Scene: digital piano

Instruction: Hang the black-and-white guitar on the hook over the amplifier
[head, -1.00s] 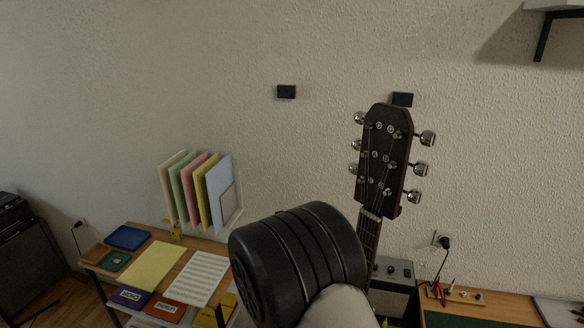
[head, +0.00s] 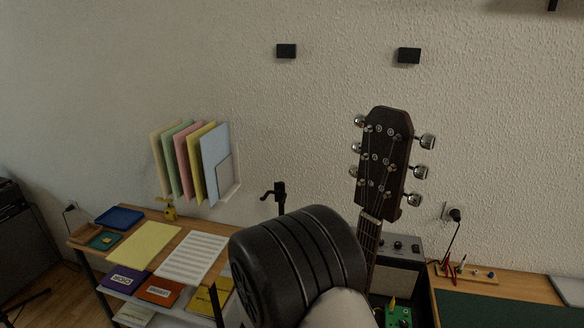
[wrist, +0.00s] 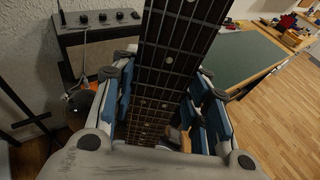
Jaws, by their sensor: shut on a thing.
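The guitar shows its dark headstock with silver tuning pegs (head: 385,160) upright in the head view, in front of the wall. Its fretted neck (wrist: 180,45) fills the middle of the wrist view. My gripper (wrist: 165,105) is shut on the neck, a finger on each side; in the head view my arm hides it. The guitar's body is mostly hidden. Two small black wall blocks, left (head: 286,51) and right (head: 409,55), are above the headstock; the right one is roughly over the amplifier (head: 397,270). The amplifier also shows in the wrist view (wrist: 100,45). No hook prongs are distinguishable.
A desk (head: 150,212) with papers and trays stands at left, below a wall rack of coloured folders (head: 195,162). A black stand top (head: 279,192) rises beside my arm. A green-topped bench (head: 500,308) stands at right. The wall around the blocks is bare.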

